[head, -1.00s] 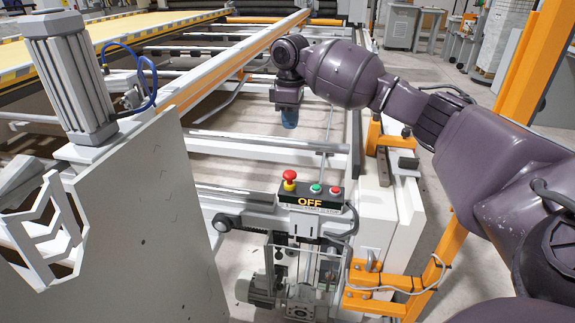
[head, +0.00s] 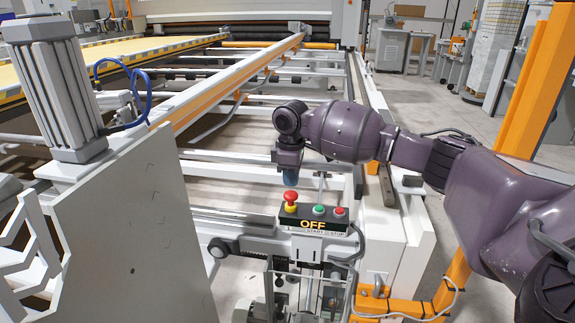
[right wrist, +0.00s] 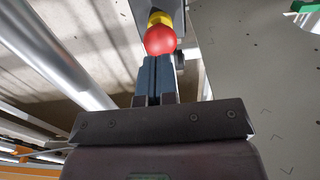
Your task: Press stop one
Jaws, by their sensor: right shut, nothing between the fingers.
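A dark control box (head: 312,226) shows a lit "OFF", with a label strip reading START and STOP. On it are a red mushroom button on a yellow base (head: 290,201), a green button (head: 319,210) and a small red button (head: 339,212) at the right end. My right gripper (head: 290,181) points down, just above the mushroom button in the picture. In the right wrist view its blue-grey fingers (right wrist: 155,72) are shut and empty, with the red mushroom head (right wrist: 160,40) just beyond their tips. I cannot tell whether they touch. My left gripper is out of view.
A large pale panel (head: 140,235) and a grey cylinder (head: 55,90) stand at the left. White gantry rails with an orange-sided beam (head: 235,80) run behind the box. An orange post (head: 525,80) stands at the right.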

